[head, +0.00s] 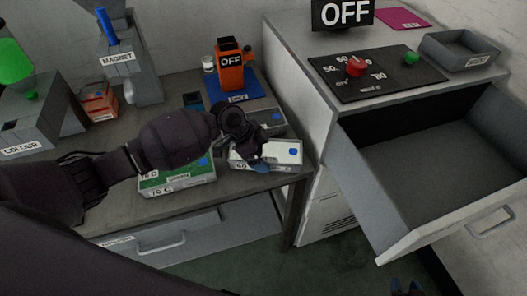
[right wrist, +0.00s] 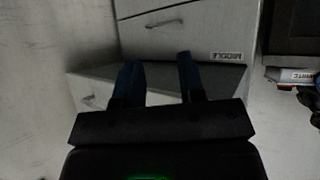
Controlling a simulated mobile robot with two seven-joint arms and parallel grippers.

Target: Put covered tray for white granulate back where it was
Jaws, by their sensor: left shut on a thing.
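The covered white tray (head: 284,156) has a blue spot on its lid and sits at the right front corner of the table, right of the green tray. My left gripper (head: 257,165) is shut on its left part, and its fingers hide some of the lid and label. I cannot tell whether the tray rests on the table or hangs just above it. Its end marked WHITE (right wrist: 293,76) shows in the right wrist view. My right gripper (right wrist: 158,75) is open and empty, low in front of the drawers; its fingertips show at the head view's bottom edge (head: 408,288).
The green tray (head: 178,181) stands at the table's front edge (head: 105,232). A grey tray (head: 270,119) lies behind the white one. An orange device (head: 231,70) stands on a blue mat. An open, empty drawer (head: 440,160) juts out of the cabinet at right.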

